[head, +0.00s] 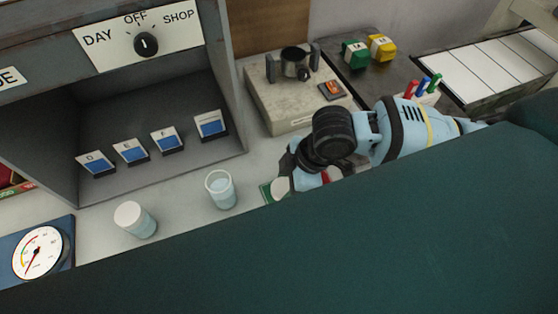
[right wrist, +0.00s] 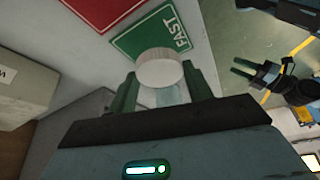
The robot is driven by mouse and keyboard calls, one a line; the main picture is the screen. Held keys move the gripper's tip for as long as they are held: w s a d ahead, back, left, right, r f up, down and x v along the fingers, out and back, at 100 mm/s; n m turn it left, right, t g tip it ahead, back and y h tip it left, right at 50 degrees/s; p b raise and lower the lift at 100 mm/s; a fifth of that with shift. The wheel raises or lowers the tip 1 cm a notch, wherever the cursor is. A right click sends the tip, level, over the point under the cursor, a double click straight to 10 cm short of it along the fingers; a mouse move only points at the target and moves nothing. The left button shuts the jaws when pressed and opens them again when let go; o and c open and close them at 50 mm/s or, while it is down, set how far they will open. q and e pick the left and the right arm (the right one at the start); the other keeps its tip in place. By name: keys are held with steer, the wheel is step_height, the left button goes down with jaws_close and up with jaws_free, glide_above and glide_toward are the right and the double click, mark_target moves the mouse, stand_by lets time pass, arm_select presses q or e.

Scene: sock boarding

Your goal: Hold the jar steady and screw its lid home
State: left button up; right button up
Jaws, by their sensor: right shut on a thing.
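A white-lidded jar (head: 135,220) and an open glass (head: 221,190) stand on the pale bench. A green FAST card (right wrist: 158,36) and a red card (right wrist: 100,10) lie near the held jar. A grey block (head: 285,92) and a dial gauge (head: 38,252) are nearby.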

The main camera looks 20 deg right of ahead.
steer(key=shift+s+r, duration=0.15)
steer(key=shift+s, duration=2)
steer(key=w+d+r+m+t+h, duration=0.1)
steer(key=w+d+r+m+h, duration=0.1)
steer(key=w+d+r+m, duration=0.2)
steer(key=w+d+r+m+t+h, duration=0.2)
steer(key=w+d+r+m, duration=0.2)
steer(key=w+r+m, duration=0.3)
step_height(320, 180, up, 5)
steer(key=m, duration=0.3)
steer(key=shift+f+m, duration=0.2)
steer(key=shift+m, duration=0.2)
steer(key=shift+s+d, duration=0.1)
